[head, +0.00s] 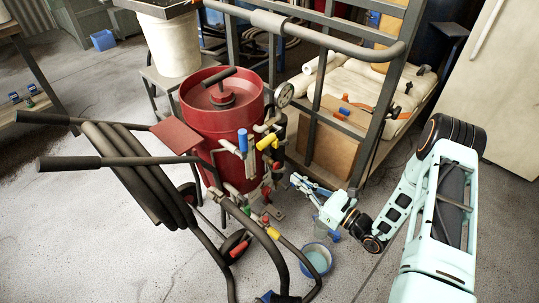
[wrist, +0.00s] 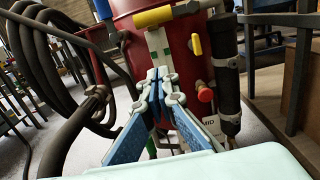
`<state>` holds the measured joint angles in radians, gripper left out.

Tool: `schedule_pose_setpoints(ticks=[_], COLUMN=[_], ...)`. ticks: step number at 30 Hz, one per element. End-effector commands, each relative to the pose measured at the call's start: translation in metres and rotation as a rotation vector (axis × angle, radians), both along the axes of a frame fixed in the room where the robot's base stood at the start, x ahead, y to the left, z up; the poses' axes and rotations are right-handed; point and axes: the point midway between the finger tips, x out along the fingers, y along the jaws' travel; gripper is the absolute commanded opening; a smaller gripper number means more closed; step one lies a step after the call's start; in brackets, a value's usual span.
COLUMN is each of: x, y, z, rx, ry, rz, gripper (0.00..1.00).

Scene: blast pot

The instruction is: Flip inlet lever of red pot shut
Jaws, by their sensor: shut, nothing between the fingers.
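The red pot (head: 220,122) stands upright mid-scene with valves and pipes on its right side. It also fills the upper middle of the wrist view (wrist: 185,75). A blue lever handle (head: 242,140) points up, and a yellow lever handle (head: 267,141) lies beside it, slightly tilted. The wrist view shows a yellow handle (wrist: 153,17) lying sideways and part of a blue one (wrist: 103,8). No label shows which is the inlet lever. My gripper (head: 296,181) is shut and empty, right of the pot and below these handles. Its fingertips (wrist: 160,75) point toward the valves.
A black cylinder (wrist: 226,80) and a red knob (wrist: 205,95) are right of the fingers. Dark hoses (wrist: 75,120) hang at left. A black-handled cart (head: 130,160) stands before the pot. A metal rack (head: 365,120) is behind my arm; a bucket (head: 316,261) is below.

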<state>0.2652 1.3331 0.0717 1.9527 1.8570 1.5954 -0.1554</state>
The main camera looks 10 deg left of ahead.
Motion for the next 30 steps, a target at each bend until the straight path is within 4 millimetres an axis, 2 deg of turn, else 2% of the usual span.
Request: schedule_pose_setpoints(ticks=[7,10,14,24,30], x=[0.001,0.004,0.014,0.051,0.053], y=[0.002,0.009,0.028,0.092,0.092], z=[0.000,0.000,0.000,0.003,0.030], rx=[-0.002,-0.002,-0.001,-0.001,-0.003], ry=[-0.001,-0.001,-0.004,-0.004,-0.003], rz=[0.003,0.004,0.009,0.009,0.005], gripper=[0.00,0.00,0.00,0.00,0.00])
